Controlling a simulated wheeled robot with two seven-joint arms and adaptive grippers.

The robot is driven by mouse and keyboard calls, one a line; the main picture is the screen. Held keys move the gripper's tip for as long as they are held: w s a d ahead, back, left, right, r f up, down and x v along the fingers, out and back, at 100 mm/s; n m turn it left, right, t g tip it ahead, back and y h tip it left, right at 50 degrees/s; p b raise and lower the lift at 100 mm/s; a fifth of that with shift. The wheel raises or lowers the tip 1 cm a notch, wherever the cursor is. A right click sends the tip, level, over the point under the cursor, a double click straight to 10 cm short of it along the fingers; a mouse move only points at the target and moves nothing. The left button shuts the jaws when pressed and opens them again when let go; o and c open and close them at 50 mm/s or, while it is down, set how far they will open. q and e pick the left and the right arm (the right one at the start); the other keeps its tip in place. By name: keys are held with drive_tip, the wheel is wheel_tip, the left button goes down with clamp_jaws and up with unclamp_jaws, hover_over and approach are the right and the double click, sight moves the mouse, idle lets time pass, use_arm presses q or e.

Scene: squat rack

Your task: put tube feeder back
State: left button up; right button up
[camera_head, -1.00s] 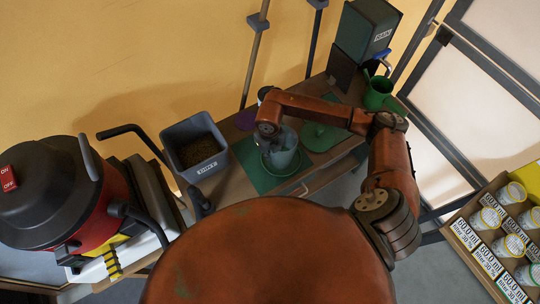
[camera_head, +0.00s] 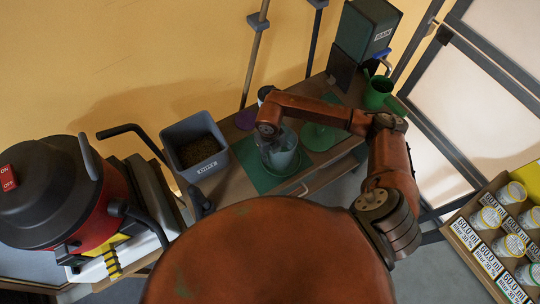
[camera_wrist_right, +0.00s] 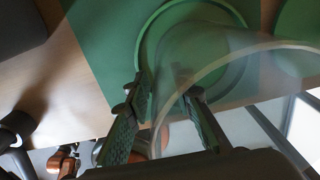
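The tube feeder (camera_head: 282,158) is a clear, greyish tube standing on the round green tray on the green mat (camera_head: 251,171) on the bench. In the right wrist view its wide clear rim (camera_wrist_right: 222,68) curves close to the camera, over the green tray (camera_wrist_right: 143,57). My right gripper (camera_head: 268,138) reaches down at the tube's upper left side. In the wrist view my right gripper (camera_wrist_right: 163,90) has its two fingers clearly apart, with the tube's near wall around or between them; I cannot tell if they touch it. My left gripper is not in view.
A grey bin (camera_head: 194,148) of dark grain stands left of the mat. A green disc (camera_head: 322,137) lies to the right, with a green watering can (camera_head: 378,92) beyond. A red and black vacuum (camera_head: 55,195) is at left, and a carton of labelled cups (camera_head: 465,234) at lower right.

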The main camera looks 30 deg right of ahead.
wheel_tip(320, 180, up, 12)
drive_tip(key=shift+r, duration=0.15)
idle(0.3)
drive_tip(key=shift+a, duration=0.1)
